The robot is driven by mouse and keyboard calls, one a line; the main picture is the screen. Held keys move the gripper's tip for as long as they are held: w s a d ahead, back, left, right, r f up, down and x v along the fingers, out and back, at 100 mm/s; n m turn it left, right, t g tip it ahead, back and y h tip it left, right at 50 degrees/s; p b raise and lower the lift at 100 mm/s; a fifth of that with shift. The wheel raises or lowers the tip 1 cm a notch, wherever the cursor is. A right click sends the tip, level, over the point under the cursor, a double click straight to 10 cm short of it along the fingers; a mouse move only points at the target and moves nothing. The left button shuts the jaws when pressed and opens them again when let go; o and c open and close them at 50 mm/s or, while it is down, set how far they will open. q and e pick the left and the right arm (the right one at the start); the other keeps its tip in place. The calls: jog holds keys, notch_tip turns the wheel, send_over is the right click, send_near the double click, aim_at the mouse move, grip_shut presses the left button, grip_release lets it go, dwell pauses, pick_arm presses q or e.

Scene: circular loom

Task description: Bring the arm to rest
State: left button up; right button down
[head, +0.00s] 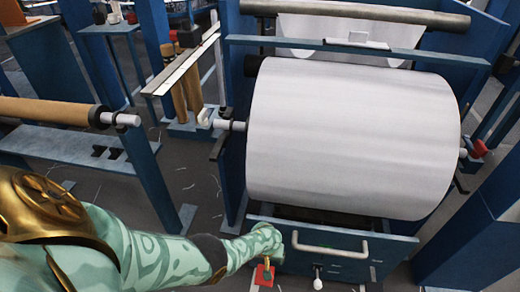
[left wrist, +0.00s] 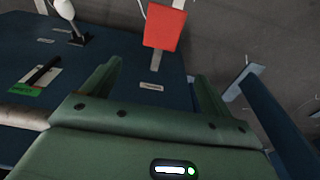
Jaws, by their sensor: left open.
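My left arm comes in from the left in the head view, and its gripper (head: 268,244) is by the left end of the blue front panel (head: 345,242) below the large white roll. In the left wrist view the green fingers of my left gripper (left wrist: 160,75) stand wide apart with nothing between them. A red block (left wrist: 165,27) shows beyond the fingertips, apart from them. In the head view the red block (head: 263,275) is just below the gripper, partly hidden. My right gripper is not in view.
The white roll (head: 350,135) fills the middle of the blue frame, above a pale bar handle (head: 330,251). A white-knobbed lever (head: 318,278) is right of the gripper. A brown roll (head: 45,111) and blue posts stand at left. Grey floor (head: 200,180) lies between.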

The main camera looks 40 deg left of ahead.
pick_arm(q)
jog(key=shift+s+d+r+p, duration=0.15)
jog(key=shift+r+p, duration=0.3)
jog(key=shift+r, duration=0.6)
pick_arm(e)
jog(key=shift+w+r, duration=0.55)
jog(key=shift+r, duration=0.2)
pick_arm(q)
jog(key=s+d+m+g+p, duration=0.1)
jog(key=s+m+p, duration=0.9)
jog(key=s, duration=3.7)
jog(key=shift+s+d+r+h, duration=0.15)
jog(key=shift+s+d+h, duration=0.2)
jog(key=shift+d, duration=0.65)
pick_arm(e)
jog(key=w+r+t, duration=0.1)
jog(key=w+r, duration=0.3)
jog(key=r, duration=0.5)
pick_arm(q)
jog(key=shift+w, duration=0.1)
